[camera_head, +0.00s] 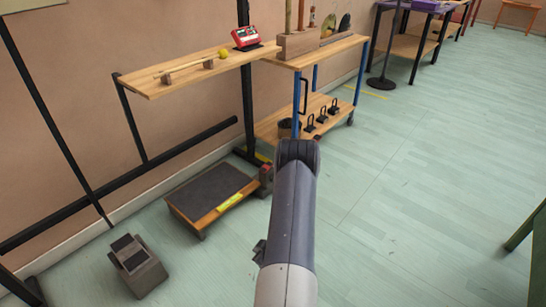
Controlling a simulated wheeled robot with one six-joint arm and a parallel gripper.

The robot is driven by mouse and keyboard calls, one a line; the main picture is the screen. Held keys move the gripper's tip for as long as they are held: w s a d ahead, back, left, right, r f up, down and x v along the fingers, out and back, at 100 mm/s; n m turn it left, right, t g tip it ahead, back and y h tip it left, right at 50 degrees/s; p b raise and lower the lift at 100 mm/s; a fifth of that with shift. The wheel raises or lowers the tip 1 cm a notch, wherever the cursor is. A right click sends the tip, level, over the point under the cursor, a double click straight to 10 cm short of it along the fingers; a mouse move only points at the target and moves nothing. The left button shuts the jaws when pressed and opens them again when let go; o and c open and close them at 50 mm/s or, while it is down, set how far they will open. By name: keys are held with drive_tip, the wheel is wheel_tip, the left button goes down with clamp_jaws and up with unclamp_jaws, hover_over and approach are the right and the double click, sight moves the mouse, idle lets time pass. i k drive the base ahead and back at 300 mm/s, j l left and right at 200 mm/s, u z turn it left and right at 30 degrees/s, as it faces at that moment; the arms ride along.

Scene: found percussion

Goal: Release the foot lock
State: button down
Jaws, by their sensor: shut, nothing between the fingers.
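A small red part on a dark block (265,173) sits low at the foot of the black upright, just left of my arm; it may be the foot lock, but it is too small to tell its state. A grey block with two dark pads on its sloped top (134,263) stands on the floor at the lower left, apart from it. My arm reaches up from the bottom centre and its dark joint ends in front of the wooden cart. My gripper does not show in this view.
A low dark-topped platform (211,193) lies left of my arm. A wooden shelf (160,86) on a black frame holds a red device (246,37). The wooden cart (330,50) has blue legs and castors. Floor to the right is mostly clear, with a green leg at the edge.

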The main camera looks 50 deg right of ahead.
sight(265, 168)
drive_tip(key=i+l, duration=0.25)
drive_tip(key=l, duration=0.2)
drive_tip(key=i+l, duration=0.2)
drive_tip(key=l, duration=0.25)
drive_tip(key=i+l+z, duration=0.1)
drive_tip(key=i+l, duration=0.15)
drive_tip(key=l, duration=0.2)
drive_tip(key=i+l, duration=0.2)
drive_tip(key=l, duration=0.2)
drive_tip(key=i+l, duration=0.25)
drive_tip(key=l, duration=0.2)
